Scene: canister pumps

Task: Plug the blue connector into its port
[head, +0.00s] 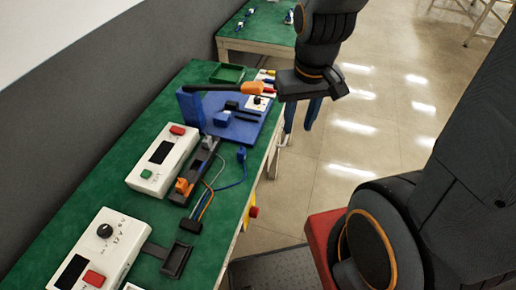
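The blue connector (241,154) lies near the right edge of the green-topped table, at the end of a blue cable (230,185). My gripper (298,126) hangs past the table's right edge, to the right of the connector and apart from it. Its two blue fingers point down with a gap between them, and I see nothing held. A black strip (196,168) left of the connector carries grey and orange plug-like parts. I cannot tell which opening is the blue connector's port.
A blue board (240,133) with an upright block stands behind the connector; an orange-tipped dark bar (215,87) extends above it. White control boxes (163,158) line the left side. Orange and grey wires lie near a small black block (190,224). Floor is open at right.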

